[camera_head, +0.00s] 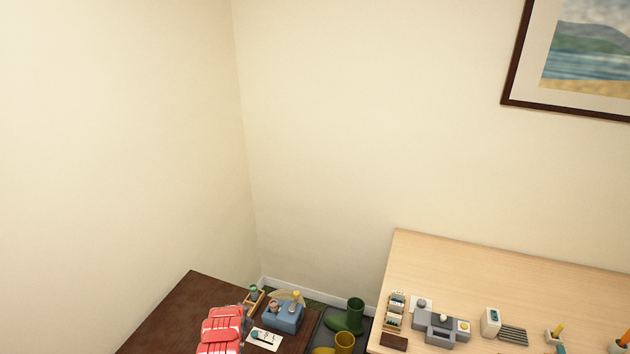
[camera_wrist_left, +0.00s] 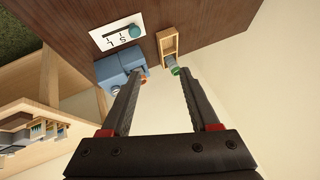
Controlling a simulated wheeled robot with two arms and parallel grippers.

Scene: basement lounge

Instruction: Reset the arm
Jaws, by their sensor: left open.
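My left gripper (camera_wrist_left: 158,88) shows in the left wrist view with its two dark fingers apart and nothing held between them. Past the fingertips are a blue block-like holder (camera_wrist_left: 112,68), a small wooden tray (camera_wrist_left: 167,37) and a white card (camera_wrist_left: 104,39) on a dark brown tabletop (camera_wrist_left: 190,18). In the head view the same blue holder (camera_head: 283,317) stands on the dark table (camera_head: 180,300) at the bottom. A red segmented shape at the bottom edge there looks like part of my left arm. My right gripper is in neither view.
A light wooden table (camera_head: 480,270) at the lower right carries a grey block set (camera_head: 440,325), a white box (camera_head: 490,321) and other small items. Green boots (camera_head: 355,312) and a yellow boot (camera_head: 344,342) stand between the tables. Walls close off the back and left.

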